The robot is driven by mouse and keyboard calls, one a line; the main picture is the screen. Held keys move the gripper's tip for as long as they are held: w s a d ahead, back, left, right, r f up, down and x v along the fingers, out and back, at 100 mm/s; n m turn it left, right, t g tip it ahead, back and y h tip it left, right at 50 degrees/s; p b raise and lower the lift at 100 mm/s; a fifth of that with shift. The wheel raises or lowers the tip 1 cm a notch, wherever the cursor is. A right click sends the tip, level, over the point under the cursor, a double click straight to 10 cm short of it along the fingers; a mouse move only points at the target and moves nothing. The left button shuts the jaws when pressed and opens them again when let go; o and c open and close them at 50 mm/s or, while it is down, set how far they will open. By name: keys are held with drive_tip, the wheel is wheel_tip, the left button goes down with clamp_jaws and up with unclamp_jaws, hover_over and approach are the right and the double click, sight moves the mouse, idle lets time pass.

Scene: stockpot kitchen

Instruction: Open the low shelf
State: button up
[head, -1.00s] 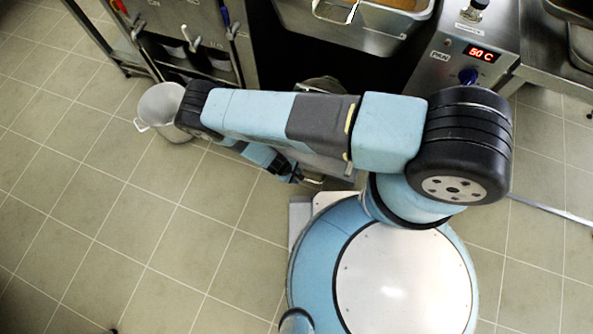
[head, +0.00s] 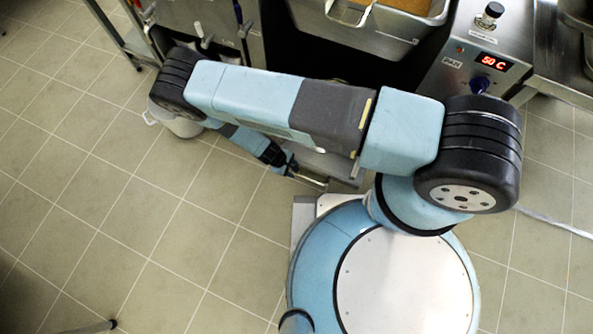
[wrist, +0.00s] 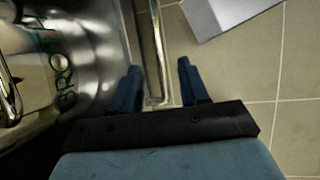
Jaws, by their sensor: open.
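My gripper (wrist: 160,84) is open in the wrist view, with one blue finger on each side of a thin metal bar handle (wrist: 157,45). The bar lies between the fingers, and I cannot tell whether either finger touches it. In the head view my gripper (head: 284,167) is low beside the same handle (head: 310,181), mostly under my arm. The low shelf (head: 332,164) shows as a grey metal part behind the handle. My arm hides most of it, so how far it is out cannot be told.
A shiny metal pot marked BROTH (wrist: 62,75) stands left in the wrist view. A grey bucket (head: 178,124) is on the floor at left. A steel counter (head: 470,55) with a 50 C display is at upper right.

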drive_tip(key=shift+v, duration=1.9)
drive_tip(key=shift+s, duration=0.15)
